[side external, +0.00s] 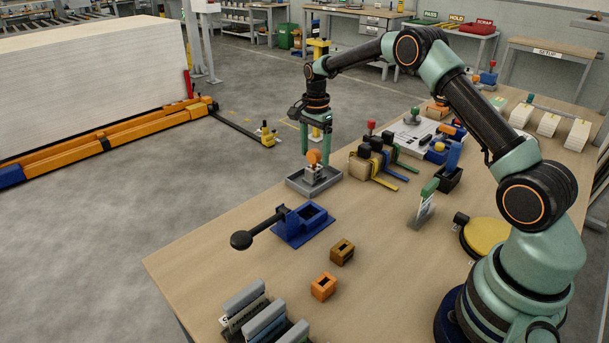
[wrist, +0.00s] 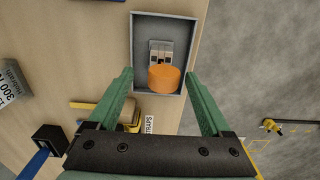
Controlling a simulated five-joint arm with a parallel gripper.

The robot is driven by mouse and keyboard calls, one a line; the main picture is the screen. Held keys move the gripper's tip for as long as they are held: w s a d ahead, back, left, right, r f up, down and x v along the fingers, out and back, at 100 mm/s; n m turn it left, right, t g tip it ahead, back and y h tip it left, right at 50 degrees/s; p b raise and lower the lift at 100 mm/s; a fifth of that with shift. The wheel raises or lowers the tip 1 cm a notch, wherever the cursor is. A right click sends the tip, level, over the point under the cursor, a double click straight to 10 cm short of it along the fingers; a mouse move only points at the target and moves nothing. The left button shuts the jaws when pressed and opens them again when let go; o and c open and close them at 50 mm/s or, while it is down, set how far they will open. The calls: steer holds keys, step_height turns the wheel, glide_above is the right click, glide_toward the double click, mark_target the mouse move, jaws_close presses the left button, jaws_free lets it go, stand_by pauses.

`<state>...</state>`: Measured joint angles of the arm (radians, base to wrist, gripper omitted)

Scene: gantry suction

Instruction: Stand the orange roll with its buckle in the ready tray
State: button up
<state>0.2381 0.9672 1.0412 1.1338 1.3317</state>
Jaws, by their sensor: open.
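The orange roll (side external: 313,157) shows above a grey metal buckle (side external: 314,173), inside a shallow grey tray (side external: 311,191) at the table's far edge. In the wrist view the orange roll (wrist: 164,79) is between and beyond the finger tips, with the grey buckle (wrist: 161,50) next to it. The grey tray (wrist: 134,55) surrounds both. My gripper (side external: 316,158) is above the tray, fingers pointing down. In the wrist view my gripper (wrist: 160,74) is open, with gaps on both sides of the roll. I cannot tell whether the buckle touches the tray floor.
A blue fixture with a black lever (side external: 303,222) stands near the tray. Coloured straps (side external: 378,168) on a wooden block are to its right. Two slotted blocks, brown (side external: 342,252) and orange (side external: 323,287), lie in front. The floor drops away beyond the table edge.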

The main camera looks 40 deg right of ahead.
step_height(320, 180, up, 10)
steer(key=shift+f, duration=0.15)
stand_by(0.4)
steer(key=s+a+r+n+t, duration=0.3)
steer(key=s+a+r+n, duration=0.5)
steer(key=s+r, duration=0.25)
steer(key=s+a+f+n+t, duration=0.1)
steer(key=s+a+n, duration=0.1)
steer(key=s+n, duration=0.3)
steer(key=s+a+f+n+t, duration=0.1)
steer(key=s+a+n, duration=0.2)
steer(key=s, duration=0.6)
steer(key=shift+s+n+t, duration=0.2)
steer(key=shift+n+t, duration=0.1)
steer(key=shift+n, duration=0.7)
steer(key=shift+f, duration=0.1)
